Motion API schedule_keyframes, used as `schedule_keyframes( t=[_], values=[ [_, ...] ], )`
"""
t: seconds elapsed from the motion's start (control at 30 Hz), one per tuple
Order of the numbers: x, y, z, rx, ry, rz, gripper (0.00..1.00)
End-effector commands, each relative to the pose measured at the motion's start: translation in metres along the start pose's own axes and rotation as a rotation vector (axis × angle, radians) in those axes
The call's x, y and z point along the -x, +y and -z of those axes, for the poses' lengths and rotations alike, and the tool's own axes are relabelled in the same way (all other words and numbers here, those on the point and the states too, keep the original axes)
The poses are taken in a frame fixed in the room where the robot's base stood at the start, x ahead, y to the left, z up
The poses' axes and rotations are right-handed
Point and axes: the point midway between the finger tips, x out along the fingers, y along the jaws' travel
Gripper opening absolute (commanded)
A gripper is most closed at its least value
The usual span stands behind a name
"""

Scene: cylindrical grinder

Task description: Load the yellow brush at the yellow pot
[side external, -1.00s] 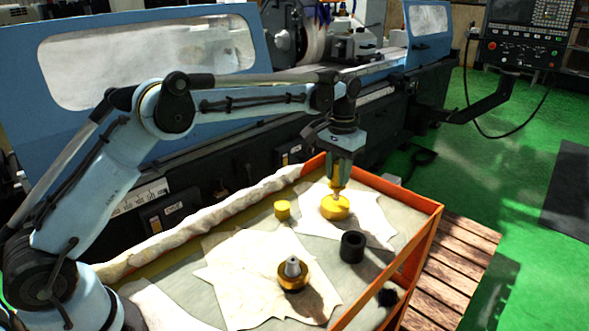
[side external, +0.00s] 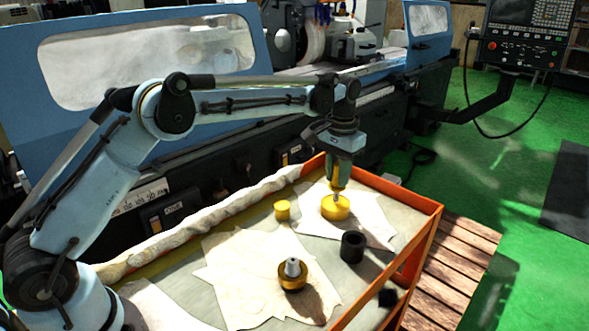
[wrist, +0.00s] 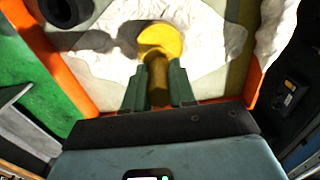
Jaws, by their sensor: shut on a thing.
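My gripper (side external: 340,178) is shut on the yellow brush (side external: 338,186) and holds it roughly upright. The gripper also shows in the wrist view (wrist: 159,88), with the yellow brush handle (wrist: 158,82) between its green fingers. The brush's lower end is at the wide, round yellow pot (side external: 328,211), which stands on a pale cloth. I cannot tell how deep the brush is in the pot, or whether its tip touches. In the wrist view the yellow pot (wrist: 160,38) lies just beyond the fingertips.
A small yellow cylinder (side external: 282,210) stands left of the pot. A black hollow cylinder (side external: 353,247) stands in front, and a brass-coloured piece with a grey cone (side external: 292,274) is on another cloth. An orange tray rim (side external: 425,240) borders the right. The blue grinder is behind.

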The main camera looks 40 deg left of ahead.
Motion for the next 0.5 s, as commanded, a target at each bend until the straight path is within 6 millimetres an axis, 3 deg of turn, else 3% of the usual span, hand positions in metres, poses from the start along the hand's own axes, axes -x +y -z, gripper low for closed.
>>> schedule_keyframes(
  t=[0.5],
  values=[
    [-0.0058, 0.0, 0.0002, 0.0, 0.0, 0.0, 0.0]
  ],
)
